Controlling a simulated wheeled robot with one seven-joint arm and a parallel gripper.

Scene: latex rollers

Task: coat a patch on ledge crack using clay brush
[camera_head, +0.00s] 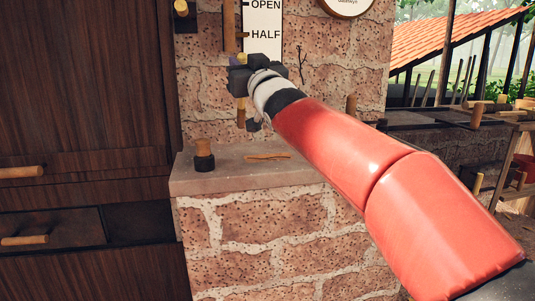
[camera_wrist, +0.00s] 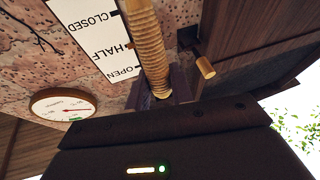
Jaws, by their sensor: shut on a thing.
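My gripper (camera_head: 240,78) is raised in front of the brick wall, above the ledge (camera_head: 225,174). It is shut on a ribbed tan handle (camera_wrist: 150,45), which fills the middle of the wrist view. In the head view a tan piece (camera_head: 241,114) hangs below the gripper. I cannot tell whether this handle is the clay brush; no bristles show clearly. An orange-brown irregular streak (camera_head: 268,156), likely the ledge crack, lies on the ledge top, below and right of the gripper, apart from it. A small dark-based object with a wooden top (camera_head: 203,154) stands on the ledge's left.
A white sign (camera_head: 263,35) marked OPEN and HALF is on the wall just behind my gripper. A round dial (camera_wrist: 63,105) and a wooden peg (camera_wrist: 205,67) are nearby. Dark wooden cabinets (camera_head: 80,90) stand left, with a drawer (camera_head: 50,232). The ledge's middle is mostly clear.

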